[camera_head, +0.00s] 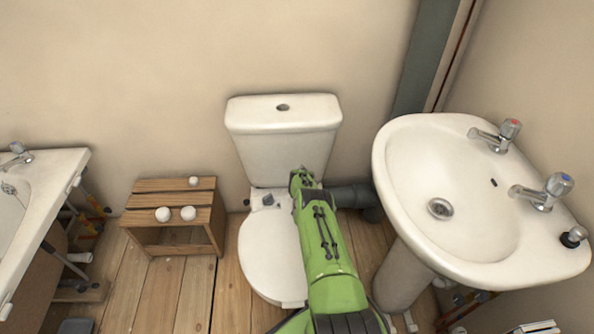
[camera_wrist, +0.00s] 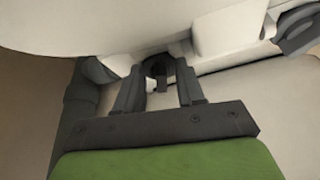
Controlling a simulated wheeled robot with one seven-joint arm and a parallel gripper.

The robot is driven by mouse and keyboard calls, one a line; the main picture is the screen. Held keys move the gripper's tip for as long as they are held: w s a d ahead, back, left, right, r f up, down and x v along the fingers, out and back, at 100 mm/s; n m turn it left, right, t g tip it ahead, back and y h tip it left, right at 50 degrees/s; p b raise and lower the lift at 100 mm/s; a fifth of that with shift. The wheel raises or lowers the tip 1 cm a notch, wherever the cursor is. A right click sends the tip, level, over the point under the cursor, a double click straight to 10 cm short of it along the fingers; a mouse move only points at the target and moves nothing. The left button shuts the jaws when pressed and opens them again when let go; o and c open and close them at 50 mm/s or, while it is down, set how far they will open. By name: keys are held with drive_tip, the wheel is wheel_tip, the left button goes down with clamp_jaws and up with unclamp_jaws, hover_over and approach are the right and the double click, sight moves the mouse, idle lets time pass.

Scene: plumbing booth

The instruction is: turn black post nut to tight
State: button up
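In the wrist view, a dark round fitting (camera_wrist: 159,67), which looks like the black post nut, sits under the white cistern with a small pale piece below it. My gripper (camera_wrist: 160,74) has its two dark fingers apart, one on each side of this fitting, near the fingertips. I see no clear contact, and shadow hides the nut's edges. In the head view, the toilet cistern (camera_head: 283,122) stands against the wall. My green arm reaches over the toilet seat toward the cistern's underside; my fingers and the nut are hidden there.
The closed toilet lid (camera_head: 268,258) lies below my arm. A dark waste pipe (camera_head: 350,195) runs right of the toilet; the washbasin (camera_head: 400,160) stands farther right. A wooden stool (camera_head: 150,201) with white knobs and a bathtub (camera_head: 70,165) are at left. Floor is free between stool and toilet.

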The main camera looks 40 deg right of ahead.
drive_tip(key=n, duration=0.1)
drive_tip(key=n+t+y, duration=0.1)
drive_tip(key=n, duration=0.1)
drive_tip(key=shift+s+d, duration=0.4)
drive_tip(key=s+a+r+n+p, duration=0.1)
drive_tip(key=s+r+p, duration=0.2)
drive_tip(key=r+p, duration=0.3)
drive_tip(key=s+a+r+n+p, duration=0.1)
drive_tip(key=s+r+p, duration=0.15)
drive_tip(key=r, duration=0.65)
drive_tip(key=w+a+r, duration=0.2)
drive_tip(key=a+r, duration=0.1)
drive_tip(key=r, duration=0.5)
drive_tip(key=w+a+r+n, duration=0.1)
drive_tip(key=a+r, duration=0.3)
drive_tip(key=r, duration=0.4)
drive_tip(key=shift+w+y, duration=0.35)
drive_tip(key=shift+y, duration=0.05)
drive_tip(key=shift+a+r, duration=0.1)
